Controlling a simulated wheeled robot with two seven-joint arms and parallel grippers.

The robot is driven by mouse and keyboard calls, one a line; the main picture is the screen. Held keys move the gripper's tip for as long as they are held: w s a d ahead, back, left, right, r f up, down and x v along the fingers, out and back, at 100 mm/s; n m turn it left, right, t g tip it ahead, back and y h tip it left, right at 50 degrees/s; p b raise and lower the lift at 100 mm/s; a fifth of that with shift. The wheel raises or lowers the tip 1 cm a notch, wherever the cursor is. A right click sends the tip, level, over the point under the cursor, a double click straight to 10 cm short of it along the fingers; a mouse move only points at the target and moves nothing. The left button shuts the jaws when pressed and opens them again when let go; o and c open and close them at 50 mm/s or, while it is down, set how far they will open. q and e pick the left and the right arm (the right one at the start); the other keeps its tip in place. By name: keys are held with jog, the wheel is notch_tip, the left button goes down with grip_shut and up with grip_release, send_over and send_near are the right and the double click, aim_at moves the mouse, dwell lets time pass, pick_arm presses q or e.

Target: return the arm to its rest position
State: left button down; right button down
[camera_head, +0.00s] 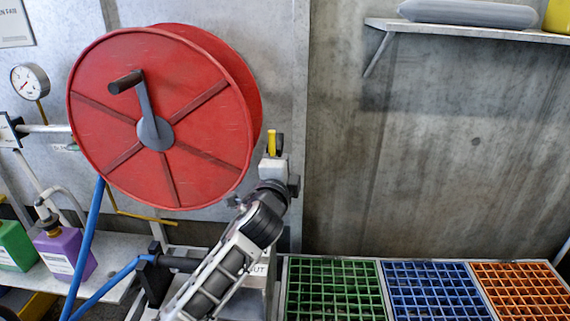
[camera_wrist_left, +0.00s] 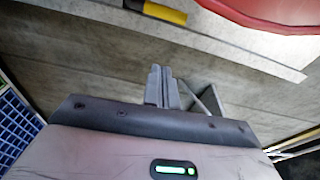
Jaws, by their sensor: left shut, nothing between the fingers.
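My right gripper is not in view.
The big red reel (camera_head: 200,110) with a crank is close left of my arm. Green (camera_head: 333,267), blue (camera_head: 433,270) and orange (camera_head: 516,275) grids lie at the lower right. A wall shelf (camera_head: 470,31) is at the upper right. The wall between is clear.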

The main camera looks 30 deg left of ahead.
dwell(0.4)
pick_arm(q)
jog(key=s+d+f+n+g+h, duration=0.2)
jog(key=s+d+f, duration=0.2)
jog(key=s+f, duration=0.3)
jog(key=s+d+f+n+g+h, duration=0.1)
jog(key=s+d+f+n+h, duration=0.25)
jog(key=f, duration=0.55)
jog(key=s+d+f+n+g+h, duration=0.1)
jog(key=s+d+f+n, duration=0.2)
jog(key=s, duration=0.5)
jog(key=s+d+f+n+g+h, duration=0.1)
jog(key=s+d+f+n+g, duration=0.1)
jog(key=s, duration=0.7)
notch_tip(320, 180, down, 3)
jog(key=shift+d+r+n+g+h, duration=0.1)
jog(key=shift+d+n+g+h, duration=0.25)
jog(key=shift+d+n, duration=0.55)
